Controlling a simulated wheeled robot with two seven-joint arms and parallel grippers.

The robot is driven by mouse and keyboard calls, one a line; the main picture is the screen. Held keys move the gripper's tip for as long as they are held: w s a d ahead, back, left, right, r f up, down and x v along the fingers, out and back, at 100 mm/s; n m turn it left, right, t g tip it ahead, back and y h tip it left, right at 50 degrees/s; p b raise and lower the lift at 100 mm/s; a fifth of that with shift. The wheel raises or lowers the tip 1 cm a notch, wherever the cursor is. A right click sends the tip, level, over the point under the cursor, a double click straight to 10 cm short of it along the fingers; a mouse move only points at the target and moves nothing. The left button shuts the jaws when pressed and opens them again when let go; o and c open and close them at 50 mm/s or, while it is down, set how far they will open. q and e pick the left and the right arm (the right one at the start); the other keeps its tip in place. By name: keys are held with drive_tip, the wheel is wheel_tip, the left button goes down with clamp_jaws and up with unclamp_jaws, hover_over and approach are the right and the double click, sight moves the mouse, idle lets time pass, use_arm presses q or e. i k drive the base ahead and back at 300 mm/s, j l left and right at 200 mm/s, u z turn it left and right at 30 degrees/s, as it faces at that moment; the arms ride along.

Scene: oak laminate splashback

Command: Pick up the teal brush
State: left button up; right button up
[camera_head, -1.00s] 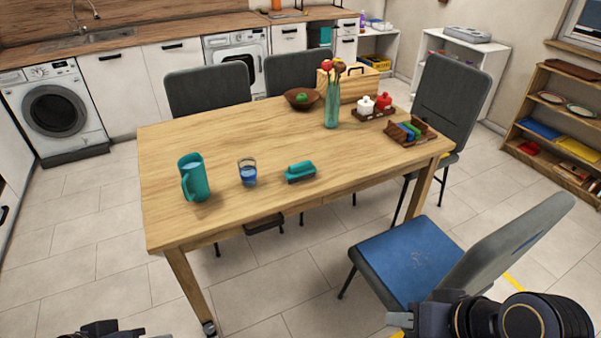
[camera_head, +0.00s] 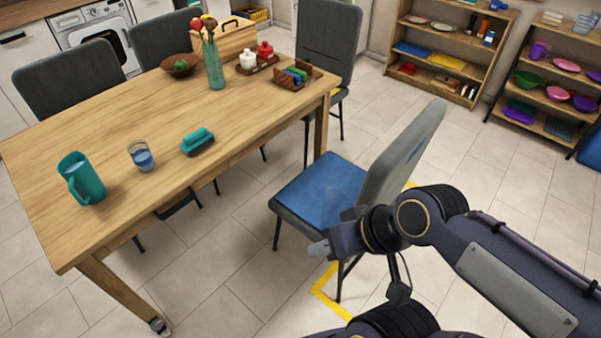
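The teal brush (camera_head: 198,141) lies on the wooden table (camera_head: 120,119) near its front edge, right of a glass with blue liquid (camera_head: 141,156). It has a teal top and a darker lower part, and nothing touches it. My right gripper (camera_head: 318,249) is in front of the blue-seated chair, well to the right of the brush and apart from it. Its fingers are small and seen side-on, so I cannot tell whether they are open. My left gripper is out of view.
A teal pitcher (camera_head: 80,178) stands left of the glass. A chair with a blue seat (camera_head: 318,190) stands at the table's right front, close to my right arm. A vase (camera_head: 214,66), wooden bowl (camera_head: 180,65) and caddy (camera_head: 292,78) are farther back.

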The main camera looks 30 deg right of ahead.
sight(202, 138)
drive_tip(key=i+u, duration=0.25)
drive_tip(key=i, duration=0.4)
drive_tip(key=i+l+u, duration=0.1)
drive_tip(key=i+u, duration=0.15)
drive_tip(key=i, duration=0.4)
